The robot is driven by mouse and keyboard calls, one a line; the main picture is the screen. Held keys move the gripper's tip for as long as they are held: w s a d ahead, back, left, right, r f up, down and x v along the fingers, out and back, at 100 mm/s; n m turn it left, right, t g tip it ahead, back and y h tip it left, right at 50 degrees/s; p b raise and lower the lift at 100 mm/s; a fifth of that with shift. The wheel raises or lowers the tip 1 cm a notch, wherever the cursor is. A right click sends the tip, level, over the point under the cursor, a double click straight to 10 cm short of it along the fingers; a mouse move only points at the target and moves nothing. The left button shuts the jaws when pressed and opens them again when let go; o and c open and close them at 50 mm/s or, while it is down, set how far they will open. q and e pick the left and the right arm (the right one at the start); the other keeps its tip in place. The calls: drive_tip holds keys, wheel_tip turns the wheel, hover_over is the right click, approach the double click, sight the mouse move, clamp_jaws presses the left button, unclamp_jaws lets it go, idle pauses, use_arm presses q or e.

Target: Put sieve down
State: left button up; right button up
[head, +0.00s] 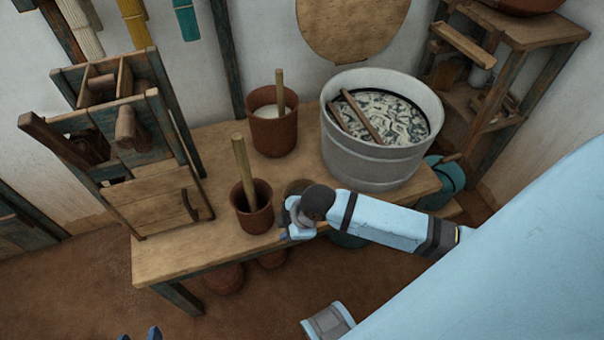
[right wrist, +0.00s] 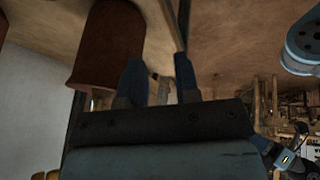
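My right gripper (head: 290,217) is at the front edge of the wooden table (head: 190,250), just right of a small brown pot (head: 250,207). In the right wrist view its two fingers (right wrist: 160,82) stand apart. A small pale shape shows between them, and I cannot tell whether it is held or behind. My left gripper (head: 140,334) shows only as two separate dark blue tips at the bottom edge.
A brown pot (head: 272,135) of white stuff stands behind. A wooden frame (head: 150,170) fills the left end. A shelf (head: 510,45) is at right. Bare tabletop lies at front left.

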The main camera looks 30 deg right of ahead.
use_arm(q)
drive_tip(key=shift+d+r, duration=0.1)
drive_tip(key=shift+r, duration=0.1)
use_arm(e)
drive_tip(key=s+a+r+m+t, duration=0.2)
drive_tip(key=s+r+m+t, duration=0.5)
drive_tip(key=m, duration=0.4)
drive_tip(key=shift+s+r+t, duration=0.15)
drive_tip(key=shift+s+t, duration=0.35)
drive_tip(key=shift+s, duration=0.5)
use_arm(q)
wheel_tip(320, 180, up, 17)
drive_tip(key=s+a+p, duration=0.1)
drive_tip(key=a+p, duration=0.1)
drive_tip(key=p, duration=2.5)
drive_tip(key=shift+s+a+g+y, duration=0.15)
drive_tip(key=shift+s+g+y, duration=0.15)
drive_tip(key=shift+s+y, duration=0.1)
use_arm(e)
wheel_tip(320, 180, up, 17)
drive_tip(key=s+d, duration=0.1)
drive_tip(key=d, duration=0.1)
drive_tip(key=shift+s+g+h, duration=0.3)
drive_tip(key=shift+g, duration=0.1)
drive_tip(key=shift+d, duration=0.1)
use_arm(q)
drive_tip(key=shift+w, duration=0.1)
